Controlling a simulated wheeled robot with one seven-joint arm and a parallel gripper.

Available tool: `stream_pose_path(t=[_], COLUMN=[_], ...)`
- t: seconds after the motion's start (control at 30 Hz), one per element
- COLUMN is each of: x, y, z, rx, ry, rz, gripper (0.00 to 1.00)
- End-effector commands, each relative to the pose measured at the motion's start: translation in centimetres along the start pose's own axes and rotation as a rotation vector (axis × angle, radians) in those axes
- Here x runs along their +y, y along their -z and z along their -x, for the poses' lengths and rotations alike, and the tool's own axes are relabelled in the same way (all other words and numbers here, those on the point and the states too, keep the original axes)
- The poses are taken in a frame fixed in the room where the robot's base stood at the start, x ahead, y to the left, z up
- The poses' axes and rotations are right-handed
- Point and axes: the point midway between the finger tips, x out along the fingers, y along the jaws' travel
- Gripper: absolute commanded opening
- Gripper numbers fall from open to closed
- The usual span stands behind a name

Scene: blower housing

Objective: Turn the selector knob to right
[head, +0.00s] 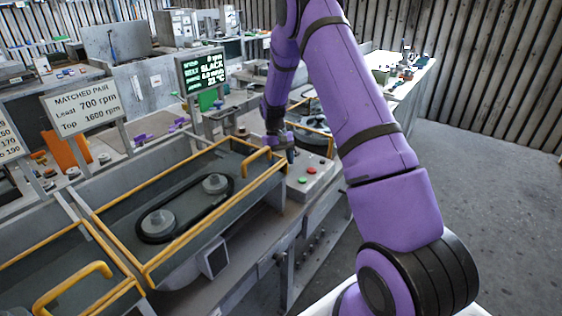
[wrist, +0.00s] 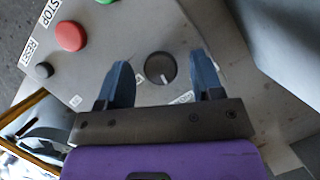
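The selector knob (wrist: 160,68) is a round dark knob with a pale pointer line, set on a grey control panel (wrist: 122,42) in the wrist view. My gripper (wrist: 163,72) is open, with one blue-grey finger on each side of the knob in the picture. I see a gap between each finger and the knob; I cannot tell how far above the panel the fingertips are. In the head view my gripper (head: 278,148) points down over the panel (head: 318,178), and the knob is hidden there.
On the panel are a red button (wrist: 70,36) beside a STOP label, a small dark button (wrist: 44,70) near a RESET label, and part of a green button (wrist: 106,1). A yellow-railed housing with a belt (head: 165,225) on two pulleys stands left of the panel.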

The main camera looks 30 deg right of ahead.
Motion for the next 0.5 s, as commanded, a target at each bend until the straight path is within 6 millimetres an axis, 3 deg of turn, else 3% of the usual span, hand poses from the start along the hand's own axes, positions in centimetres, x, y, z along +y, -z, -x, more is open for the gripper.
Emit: stream_pose_path(t=[0.3, 0.5], x=[0.0, 0.0], y=[0.0, 0.0], z=[0.2, 2.7], rx=[-0.001, 0.003], ry=[0.000, -0.001], rz=[0.000, 0.000], gripper=[0.60, 0.60])
